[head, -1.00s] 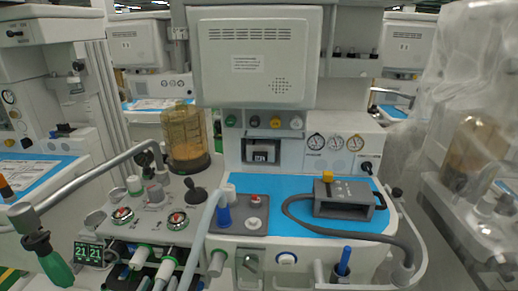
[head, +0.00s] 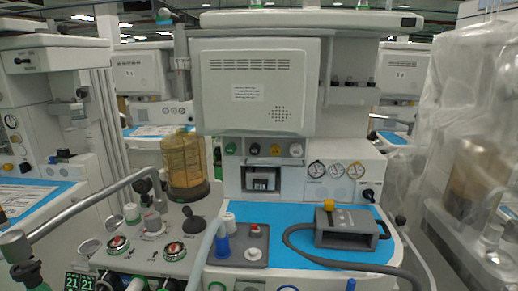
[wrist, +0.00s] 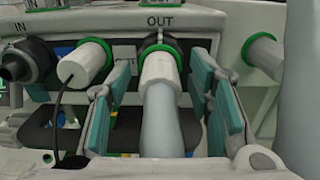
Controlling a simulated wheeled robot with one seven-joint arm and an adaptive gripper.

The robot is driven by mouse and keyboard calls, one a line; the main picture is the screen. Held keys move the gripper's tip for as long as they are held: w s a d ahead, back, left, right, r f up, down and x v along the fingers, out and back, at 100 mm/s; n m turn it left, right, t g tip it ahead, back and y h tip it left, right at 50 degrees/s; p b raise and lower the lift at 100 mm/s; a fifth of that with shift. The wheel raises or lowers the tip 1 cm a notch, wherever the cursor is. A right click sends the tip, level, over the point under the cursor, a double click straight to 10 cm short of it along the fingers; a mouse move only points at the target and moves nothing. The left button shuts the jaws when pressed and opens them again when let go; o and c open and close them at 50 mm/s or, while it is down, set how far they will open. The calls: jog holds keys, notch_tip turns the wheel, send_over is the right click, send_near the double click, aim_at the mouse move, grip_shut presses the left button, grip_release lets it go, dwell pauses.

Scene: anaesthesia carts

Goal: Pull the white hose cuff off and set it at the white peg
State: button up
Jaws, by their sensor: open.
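The white hose cuff (wrist: 159,67) sits on the port marked OUT, with a green ring behind it, in the wrist view. A pale grey hose (wrist: 160,125) runs from it towards me. My gripper (wrist: 161,88) is open, with one teal-padded finger on each side of the cuff. A gap shows between the cuff and each finger. In the head view, a short white peg (head: 253,253) stands on a dark grey plate (head: 263,241) on the blue worktop, beside a red-topped peg and a blue peg. My gripper is not visible in the head view.
A second white port with a green ring (wrist: 84,62) and a thin black cable is left of the cuff. Another white fitting (wrist: 262,55) is at right. A grey box with a yellow knob (head: 345,228) and its dark hose lie right of the pegs.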

dwell(0.7)
grip_shut()
jog(key=shift+s, duration=0.1)
jog(key=shift+s+a+p, duration=0.2)
jog(key=shift+s+p, duration=0.55)
jog(key=shift+s, duration=2.15)
